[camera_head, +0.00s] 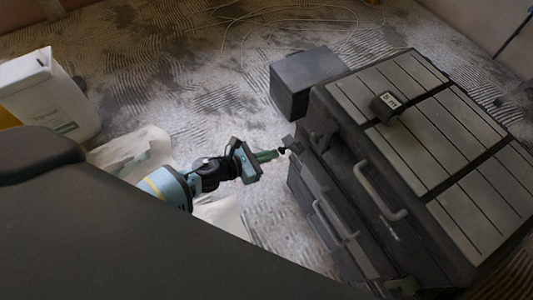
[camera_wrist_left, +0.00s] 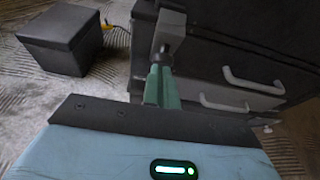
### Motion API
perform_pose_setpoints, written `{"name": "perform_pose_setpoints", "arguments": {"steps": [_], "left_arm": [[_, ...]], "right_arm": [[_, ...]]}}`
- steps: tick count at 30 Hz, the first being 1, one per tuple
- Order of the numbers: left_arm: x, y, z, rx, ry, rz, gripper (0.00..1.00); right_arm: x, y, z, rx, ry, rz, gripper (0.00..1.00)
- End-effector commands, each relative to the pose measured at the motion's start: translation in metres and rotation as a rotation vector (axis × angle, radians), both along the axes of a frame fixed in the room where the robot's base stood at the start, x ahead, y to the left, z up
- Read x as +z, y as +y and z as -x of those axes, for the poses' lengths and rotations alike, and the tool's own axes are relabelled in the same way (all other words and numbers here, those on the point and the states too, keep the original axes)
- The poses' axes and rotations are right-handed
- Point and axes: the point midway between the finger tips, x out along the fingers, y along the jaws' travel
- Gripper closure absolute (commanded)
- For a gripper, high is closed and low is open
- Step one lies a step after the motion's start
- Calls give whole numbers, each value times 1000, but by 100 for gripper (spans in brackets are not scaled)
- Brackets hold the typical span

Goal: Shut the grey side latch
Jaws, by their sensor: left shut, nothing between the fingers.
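The grey side latch (camera_wrist_left: 170,28) sticks out from the near left end of a large dark toolbox (camera_head: 345,190). In the wrist view it shows as a grey block on a dark arm, right beyond my green fingertips. In the head view the latch (camera_head: 290,142) is small and dark beside the toolbox's left corner. My left gripper (camera_head: 281,152) has its green fingers together and empty, pointing at the latch. The fingers (camera_wrist_left: 160,84) overlap the latch's lower end in the wrist view; I cannot tell if they touch. My right gripper is in neither view.
The toolbox front has a grey upper handle (camera_head: 380,192) and a lower handle (camera_head: 333,222). A small device with a display (camera_head: 386,104) sits on its slatted lid. A dark box (camera_head: 305,80) stands behind. A white container (camera_head: 45,95) stands left on the rough floor.

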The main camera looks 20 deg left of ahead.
Motion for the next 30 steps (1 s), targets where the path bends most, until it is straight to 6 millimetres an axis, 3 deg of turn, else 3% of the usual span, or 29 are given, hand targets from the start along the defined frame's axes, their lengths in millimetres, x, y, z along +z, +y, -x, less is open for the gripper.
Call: {"name": "perform_pose_setpoints", "arguments": {"steps": [15, 21, 30], "left_arm": [[31, -9, -12, -1, 8, -9, 100], [28, -9, -11, 0, 12, -8, 100], [36, -9, -11, -1, 11, -8, 100]], "right_arm": [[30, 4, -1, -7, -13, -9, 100], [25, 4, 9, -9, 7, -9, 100], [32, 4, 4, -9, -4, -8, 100]]}}
